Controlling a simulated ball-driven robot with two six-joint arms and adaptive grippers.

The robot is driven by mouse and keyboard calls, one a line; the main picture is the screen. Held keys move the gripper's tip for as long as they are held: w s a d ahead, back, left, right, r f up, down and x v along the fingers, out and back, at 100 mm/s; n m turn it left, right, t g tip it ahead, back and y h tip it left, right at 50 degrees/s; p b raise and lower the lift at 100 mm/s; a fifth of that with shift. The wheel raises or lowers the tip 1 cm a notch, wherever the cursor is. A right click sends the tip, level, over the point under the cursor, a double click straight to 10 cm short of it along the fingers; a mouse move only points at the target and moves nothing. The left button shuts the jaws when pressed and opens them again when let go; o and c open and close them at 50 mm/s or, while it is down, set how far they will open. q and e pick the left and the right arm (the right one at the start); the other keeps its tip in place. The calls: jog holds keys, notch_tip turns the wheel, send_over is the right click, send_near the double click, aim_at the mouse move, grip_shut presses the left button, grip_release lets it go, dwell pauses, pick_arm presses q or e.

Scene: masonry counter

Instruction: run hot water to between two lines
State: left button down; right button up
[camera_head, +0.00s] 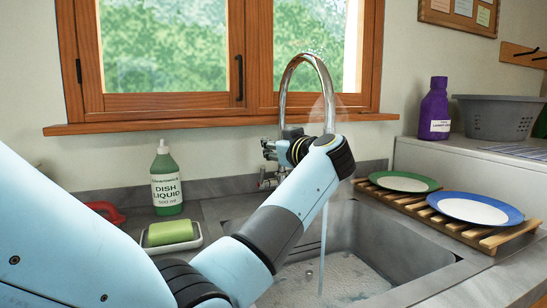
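A chrome tap (305,62) with a tall curved spout stands behind the grey sink (385,245). A stream of water (323,245) falls from it into the sink, and whitish vapour shows around the upper stream. Foamy water (335,278) covers the visible sink floor. My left arm reaches across the sink's left side. My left gripper (267,164) is at the tap's base, beside the handle area. The wrist hides most of the handle, and the fingers are too small and covered to read. My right gripper is out of view.
A green dish liquid bottle (166,180) and a green sponge (170,232) in a white dish stand left of the sink. A green-rimmed plate (402,181) and a blue-rimmed plate (474,208) lie on a wooden rack (493,240) at the right. A purple bottle (434,110) stands behind.

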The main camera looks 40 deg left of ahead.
aim_at(264, 167)
pick_arm(q)
jog(key=a+f, duration=0.1)
jog(key=a, duration=0.1)
jog(key=w+a, duration=0.1)
jog(key=w+a+f+b, duration=0.1)
jog(key=a, duration=0.1)
jog(key=shift+w+a+f, duration=0.15)
jog(key=shift+a+f, duration=0.15)
jog(key=shift+f, duration=0.05)
jog(key=shift+d+f, duration=0.45)
jog(key=shift+d, duration=0.05)
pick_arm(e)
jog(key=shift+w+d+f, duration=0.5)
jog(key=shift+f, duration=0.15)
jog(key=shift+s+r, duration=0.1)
